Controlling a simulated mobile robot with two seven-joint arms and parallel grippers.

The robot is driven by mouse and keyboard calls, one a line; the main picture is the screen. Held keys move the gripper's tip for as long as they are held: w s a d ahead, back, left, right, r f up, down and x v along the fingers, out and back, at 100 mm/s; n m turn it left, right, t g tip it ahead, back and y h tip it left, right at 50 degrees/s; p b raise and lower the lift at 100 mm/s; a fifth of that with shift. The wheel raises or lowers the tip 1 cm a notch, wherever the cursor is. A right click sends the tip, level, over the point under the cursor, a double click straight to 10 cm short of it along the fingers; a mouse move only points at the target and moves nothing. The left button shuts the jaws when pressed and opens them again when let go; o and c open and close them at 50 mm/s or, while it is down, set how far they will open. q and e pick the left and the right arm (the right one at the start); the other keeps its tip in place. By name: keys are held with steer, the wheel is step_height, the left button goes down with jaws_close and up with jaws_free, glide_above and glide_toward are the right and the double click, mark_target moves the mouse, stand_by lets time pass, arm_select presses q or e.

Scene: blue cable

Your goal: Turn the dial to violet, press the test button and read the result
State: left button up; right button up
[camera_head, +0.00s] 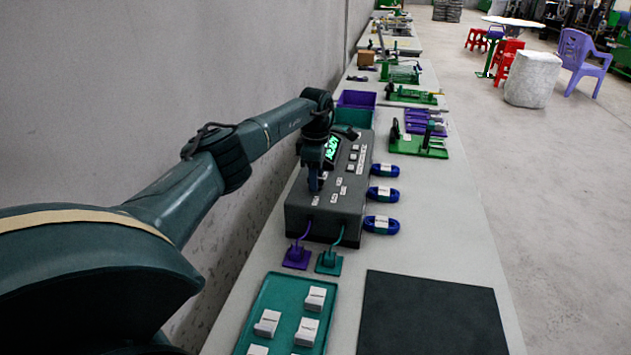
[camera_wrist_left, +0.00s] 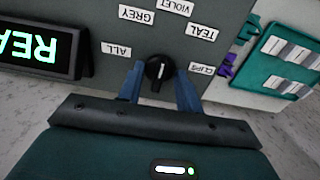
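The dark grey test box (camera_head: 326,217) stands on the long table. Its black dial (camera_wrist_left: 158,71) shows in the left wrist view, ringed by labels ALL, GREY, VIOLET, TEAL and CLIPS. The dial's white mark runs roughly up the picture; I cannot tell exactly which label it meets. My left gripper (camera_wrist_left: 160,84) has its two blue fingers on either side of the dial, with narrow gaps. It hides the dial in the head view. The display (camera_wrist_left: 38,48) shows green letters starting "REA", partly cut off. I cannot make out the test button. My right gripper is not in view.
Violet (camera_head: 297,256) and teal (camera_head: 329,262) plugs sit at the box's near end. Blue cable coils (camera_head: 381,225) lie along its right side. A teal tray (camera_head: 262,312) of white labelled blocks and a black mat (camera_head: 432,315) are nearer. A violet bin (camera_head: 357,98) stands behind.

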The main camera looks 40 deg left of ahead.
arm_select(q)
steer(key=shift+r+p, duration=0.15)
steer(key=shift+p, duration=0.15)
step_height(320, 180, up, 7)
steer(key=p, duration=0.5)
steer(key=shift+f, duration=0.2)
